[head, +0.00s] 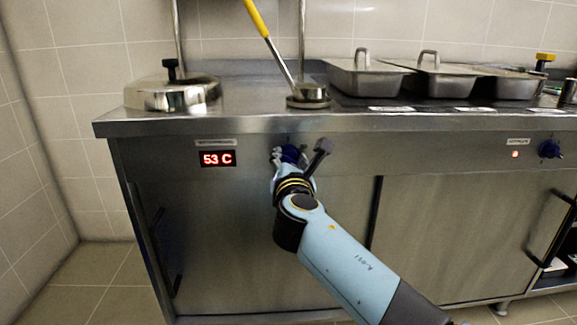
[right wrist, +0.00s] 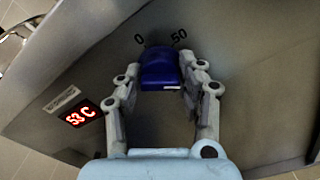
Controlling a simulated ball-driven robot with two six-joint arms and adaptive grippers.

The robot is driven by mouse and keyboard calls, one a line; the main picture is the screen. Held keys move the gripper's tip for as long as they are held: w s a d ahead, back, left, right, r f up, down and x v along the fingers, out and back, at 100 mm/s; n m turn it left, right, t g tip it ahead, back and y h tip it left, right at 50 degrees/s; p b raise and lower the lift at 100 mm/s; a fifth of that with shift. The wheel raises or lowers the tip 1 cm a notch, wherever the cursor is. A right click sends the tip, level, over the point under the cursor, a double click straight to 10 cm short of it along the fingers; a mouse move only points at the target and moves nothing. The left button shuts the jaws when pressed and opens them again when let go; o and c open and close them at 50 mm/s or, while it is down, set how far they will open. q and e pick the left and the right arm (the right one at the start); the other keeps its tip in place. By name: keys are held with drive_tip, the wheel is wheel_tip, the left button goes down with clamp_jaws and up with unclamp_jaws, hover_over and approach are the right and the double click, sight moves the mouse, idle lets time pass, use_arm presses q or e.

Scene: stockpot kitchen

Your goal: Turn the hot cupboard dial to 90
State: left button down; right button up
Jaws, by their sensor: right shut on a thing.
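The blue hot cupboard dial (head: 291,154) is on the steel front panel below the counter edge. In the right wrist view the dial (right wrist: 160,70) sits between the fingers, with the marks 0 and 50 showing above it; other marks are hidden. A red display (head: 217,159) left of the dial reads 53 C, and the same display (right wrist: 80,113) shows in the right wrist view. My right gripper (head: 290,156) is shut on the dial, and it fills the right wrist view's middle (right wrist: 160,82). My left gripper is not in view.
A second blue knob (head: 550,149) is farther right on the panel. Above, the counter holds a lidded pot (head: 172,92), a ladle with a yellow handle (head: 258,20) and lidded pans (head: 368,78). The cupboard's sliding door (head: 440,235) is below, with an open gap at the far right.

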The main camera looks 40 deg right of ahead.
drive_tip(key=m, duration=0.1)
drive_tip(key=m+b, duration=0.1)
drive_tip(key=m, duration=0.1)
drive_tip(key=m+b, duration=0.1)
drive_tip(key=shift+f+m, duration=0.25)
drive_tip(key=shift+m, duration=0.15)
drive_tip(key=m+b, duration=0.2)
drive_tip(key=m, duration=0.3)
drive_tip(key=shift+m, duration=0.3)
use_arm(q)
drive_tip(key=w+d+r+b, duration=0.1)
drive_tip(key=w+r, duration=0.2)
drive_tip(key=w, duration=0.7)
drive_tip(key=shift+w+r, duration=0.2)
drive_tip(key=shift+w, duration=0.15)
use_arm(e)
drive_tip(key=shift+r+m, duration=0.1)
drive_tip(key=shift+m, duration=0.7)
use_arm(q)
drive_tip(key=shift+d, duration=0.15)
use_arm(e)
drive_tip(key=o, duration=1.1)
drive_tip(key=shift+r, duration=0.1)
drive_tip(key=shift+s, duration=0.1)
drive_tip(key=v, duration=0.7)
drive_tip(key=shift+a, duration=0.15)
